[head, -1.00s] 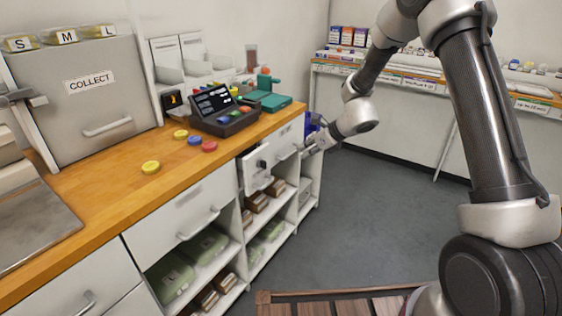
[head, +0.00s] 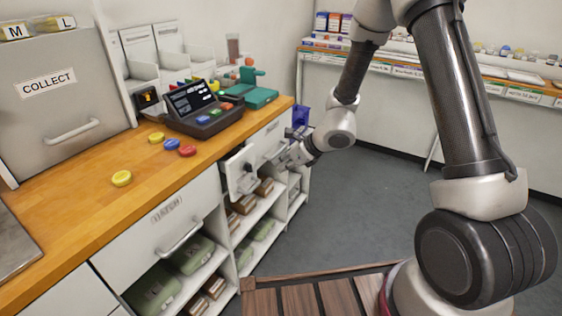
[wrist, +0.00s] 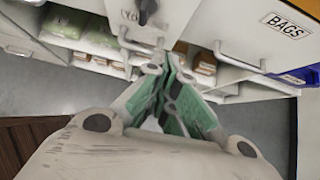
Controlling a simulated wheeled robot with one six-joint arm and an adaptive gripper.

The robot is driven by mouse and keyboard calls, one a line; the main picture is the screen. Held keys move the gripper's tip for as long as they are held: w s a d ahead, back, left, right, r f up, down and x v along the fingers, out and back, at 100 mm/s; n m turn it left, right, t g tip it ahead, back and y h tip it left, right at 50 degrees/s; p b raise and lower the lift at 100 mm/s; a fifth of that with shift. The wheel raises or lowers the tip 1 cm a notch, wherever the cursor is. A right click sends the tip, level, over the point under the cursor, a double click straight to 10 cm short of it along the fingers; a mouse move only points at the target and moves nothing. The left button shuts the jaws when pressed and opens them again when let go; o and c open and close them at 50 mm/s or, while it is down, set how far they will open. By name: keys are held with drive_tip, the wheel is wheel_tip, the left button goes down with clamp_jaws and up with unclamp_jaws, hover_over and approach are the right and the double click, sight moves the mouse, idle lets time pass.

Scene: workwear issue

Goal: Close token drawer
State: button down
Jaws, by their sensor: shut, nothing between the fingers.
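The token drawer (head: 238,178) is a small white drawer with a dark round lock, under the wooden counter. Its front stands out from the cabinet, so it is partly open. In the wrist view its front (wrist: 175,15) is at the top, with the dark lock and a bar handle below it. My gripper (head: 282,158) is just right of this drawer front. In the wrist view my gripper (wrist: 165,68) is shut and empty, its green-padded fingers together. The fingertips are close to the handle; I cannot tell whether they touch.
A closed drawer labelled BAGS (wrist: 262,35) is to the right, with its own handle. Shelves below hold green packs (head: 190,255) and brown boxes. The counter (head: 90,205) carries a dark console (head: 205,108) and coloured discs. Grey floor in front is clear.

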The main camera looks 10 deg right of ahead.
sight(251, 161)
drive_tip(key=w+a+f, duration=0.4)
drive_tip(key=w+a, duration=0.1)
drive_tip(key=a, duration=0.1)
drive_tip(key=shift+w+a+f, duration=0.15)
drive_tip(key=shift+a+f, duration=0.15)
drive_tip(key=shift+a, duration=0.05)
drive_tip(key=w+a, duration=0.2)
drive_tip(key=a, duration=0.1)
drive_tip(key=shift+w, duration=0.15)
drive_tip(key=shift+w+a, duration=0.2)
drive_tip(key=shift+a, duration=0.1)
drive_tip(key=shift+w+r, duration=0.1)
drive_tip(key=shift+r, duration=0.05)
